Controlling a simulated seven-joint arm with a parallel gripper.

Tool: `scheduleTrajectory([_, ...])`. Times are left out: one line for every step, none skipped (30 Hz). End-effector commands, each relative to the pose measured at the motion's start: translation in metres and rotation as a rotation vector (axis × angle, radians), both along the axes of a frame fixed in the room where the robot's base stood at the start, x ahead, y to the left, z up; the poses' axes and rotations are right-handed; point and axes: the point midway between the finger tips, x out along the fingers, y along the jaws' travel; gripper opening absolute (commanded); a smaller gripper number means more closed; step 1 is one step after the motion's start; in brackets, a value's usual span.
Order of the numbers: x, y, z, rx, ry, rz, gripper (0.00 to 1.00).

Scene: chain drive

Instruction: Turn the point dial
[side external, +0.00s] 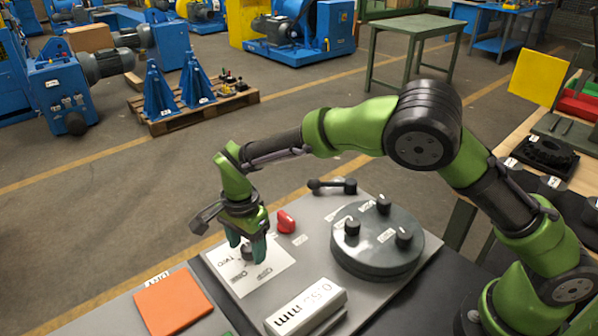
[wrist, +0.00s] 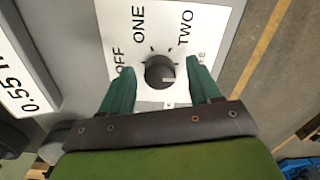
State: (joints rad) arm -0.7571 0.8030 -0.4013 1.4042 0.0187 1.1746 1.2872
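The point dial is a small black round knob (wrist: 158,70) on a white label plate (wrist: 218,22) printed OFF, ONE and TWO. A short pale mark shows on the knob's right side in the wrist view, not clearly at any word. In the side view the dial (side external: 246,252) is partly hidden by my fingers. My gripper (side external: 247,240) points down over it with green fingers. In the wrist view my gripper (wrist: 160,66) is open, one finger on each side of the knob, with a visible gap on both sides.
A red knob (side external: 286,222) and a black lever (side external: 332,186) sit behind the dial on the grey panel. A round grey drum with black knobs (side external: 376,255) stands to the right. A 0.55 mm block (side external: 305,306) and an orange pad (side external: 173,302) lie in front.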

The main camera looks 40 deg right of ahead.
Motion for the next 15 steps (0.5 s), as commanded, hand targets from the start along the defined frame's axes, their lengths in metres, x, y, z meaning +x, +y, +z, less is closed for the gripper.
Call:
scheduleTrajectory([0.000, 0.000, 0.000, 0.000, 0.001, 0.001, 0.63])
scheduleTrajectory([0.000, 0.000, -0.001, 0.000, 0.001, 0.001, 0.63])
scheduleTrajectory([0.000, 0.000, -0.001, 0.000, 0.001, 0.001, 0.63])
scheduleTrajectory([0.000, 0.000, -0.001, 0.000, 0.001, 0.001, 0.63])
scheduleTrajectory([0.000, 0.000, 0.000, 0.000, 0.001, 0.001, 0.63])
scheduleTrajectory([0.000, 0.000, 0.001, 0.000, 0.001, 0.002, 0.63])
scheduleTrajectory([0.000, 0.000, 0.003, 0.000, 0.000, 0.002, 0.63])
scheduleTrajectory([0.000, 0.000, 0.005, 0.000, -0.001, 0.002, 0.63])
scheduleTrajectory([0.000, 0.001, 0.009, 0.000, -0.001, 0.003, 0.63])
scheduleTrajectory([0.000, 0.001, 0.013, 0.000, -0.001, 0.003, 0.63])
scheduleTrajectory([0.000, 0.001, 0.018, 0.001, -0.002, 0.004, 0.63])
scheduleTrajectory([0.000, 0.001, 0.026, 0.003, -0.002, 0.003, 0.63])
scheduleTrajectory([0.000, 0.001, 0.032, 0.003, -0.003, 0.003, 0.63])
scheduleTrajectory([0.000, 0.001, 0.039, 0.002, -0.004, 0.003, 0.63])
scheduleTrajectory([0.000, 0.001, 0.049, 0.003, -0.003, 0.002, 0.63])
